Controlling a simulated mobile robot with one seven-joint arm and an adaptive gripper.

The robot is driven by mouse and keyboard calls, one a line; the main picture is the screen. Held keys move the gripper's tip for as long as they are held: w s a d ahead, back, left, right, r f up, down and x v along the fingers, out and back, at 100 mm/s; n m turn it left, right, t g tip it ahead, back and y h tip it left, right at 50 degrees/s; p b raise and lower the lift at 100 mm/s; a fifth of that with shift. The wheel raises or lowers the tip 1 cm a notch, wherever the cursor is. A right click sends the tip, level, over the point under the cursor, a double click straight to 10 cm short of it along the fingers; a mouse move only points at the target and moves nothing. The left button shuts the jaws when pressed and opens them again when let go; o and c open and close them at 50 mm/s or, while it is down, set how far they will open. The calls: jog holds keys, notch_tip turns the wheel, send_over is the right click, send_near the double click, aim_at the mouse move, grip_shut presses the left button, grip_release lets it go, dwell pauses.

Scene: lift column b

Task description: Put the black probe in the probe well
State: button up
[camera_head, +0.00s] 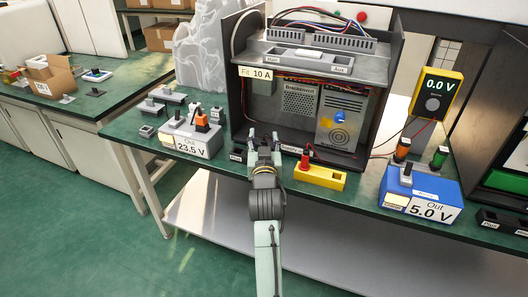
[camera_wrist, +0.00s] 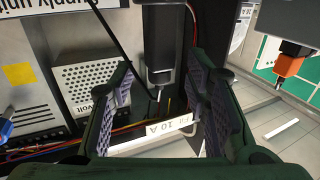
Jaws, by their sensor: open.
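My gripper (camera_head: 264,134) is open at the front of the open cabinet, left of the yellow block. In the wrist view its two fingers (camera_wrist: 165,105) stand apart. A dark body with a thin metal tip (camera_wrist: 162,45), apparently the black probe, shows between or beyond them; I cannot tell whether it touches either finger. In the head view the gripper hides that spot. A yellow block (camera_head: 322,178) with a red piece standing at its left end sits at the bench edge. I cannot tell for sure which holder is the probe well.
The cabinet (camera_head: 238,98) rises behind my gripper with wires and a perforated box (camera_head: 299,98). A grey 23.5 V unit (camera_head: 190,141) with an orange piece (camera_head: 202,122) stands left. A blue 5.0 V unit (camera_head: 420,192) and a yellow 0.0 V meter (camera_head: 435,95) are right.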

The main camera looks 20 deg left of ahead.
jog(key=shift+c, duration=0.4)
grip_shut()
jog(key=shift+r, duration=0.1)
